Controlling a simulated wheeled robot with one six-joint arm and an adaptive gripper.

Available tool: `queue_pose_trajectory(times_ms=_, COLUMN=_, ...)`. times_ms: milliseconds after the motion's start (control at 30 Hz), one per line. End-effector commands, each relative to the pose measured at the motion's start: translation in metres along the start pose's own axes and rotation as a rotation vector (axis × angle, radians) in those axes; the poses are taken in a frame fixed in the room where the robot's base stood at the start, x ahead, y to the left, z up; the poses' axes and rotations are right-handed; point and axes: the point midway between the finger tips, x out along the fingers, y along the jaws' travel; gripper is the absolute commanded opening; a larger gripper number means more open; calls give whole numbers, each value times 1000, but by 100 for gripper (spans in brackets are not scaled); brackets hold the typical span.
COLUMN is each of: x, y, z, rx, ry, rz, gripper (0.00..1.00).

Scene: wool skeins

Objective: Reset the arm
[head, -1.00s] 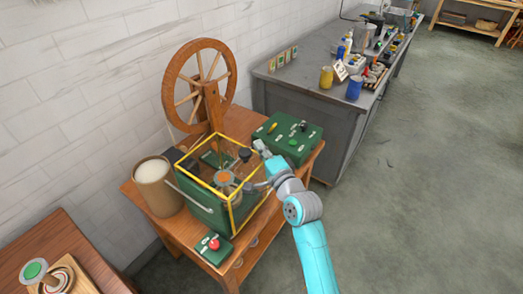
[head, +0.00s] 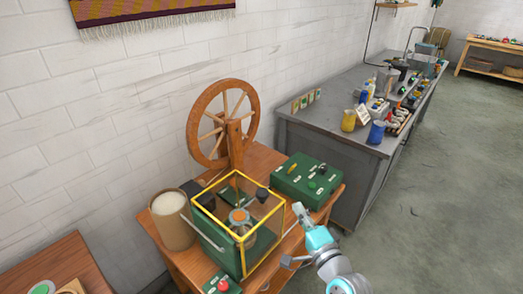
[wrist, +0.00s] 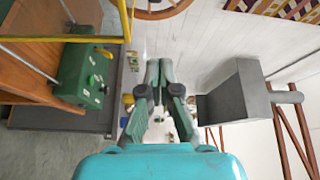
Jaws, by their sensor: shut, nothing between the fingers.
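My gripper (head: 298,209) is at the end of my turquoise and grey arm, just right of the yellow-framed clear box in the head view. In the wrist view its two dark fingers (wrist: 158,72) are together, with nothing between them. The yellow-framed box (head: 268,242) stands on the wooden table, with a dark green body and a metal handle on its front. I cannot tell the exact gap between the gripper and the box.
A wooden spinning wheel (head: 190,130) and a tan drum (head: 172,229) stand by the wall. A green control box (head: 307,181) with knobs sits behind my gripper. A grey bench (head: 335,140) holds jars and tools. Open floor (head: 440,230) lies to the right.

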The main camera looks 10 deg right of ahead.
Motion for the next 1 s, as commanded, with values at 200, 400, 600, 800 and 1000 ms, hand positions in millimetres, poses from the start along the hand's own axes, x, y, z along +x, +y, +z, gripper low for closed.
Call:
queue_pose_trajectory(times_ms=200, x=-17, y=17, z=6, rx=-44, ry=13, rz=24, gripper=0)
queue_pose_trajectory(times_ms=400, x=-73, y=57, z=20, rx=-202, ry=50, rz=91, gripper=0)
queue_pose_trajectory(times_ms=600, x=-138, y=87, z=35, rx=-392, ry=67, rz=161, gripper=0)
queue_pose_trajectory(times_ms=800, x=-204, y=105, z=49, rx=-593, ry=62, rz=226, gripper=0)
queue_pose_trajectory(times_ms=1000, x=-268, y=109, z=61, rx=-802, ry=35, rz=282, gripper=0)
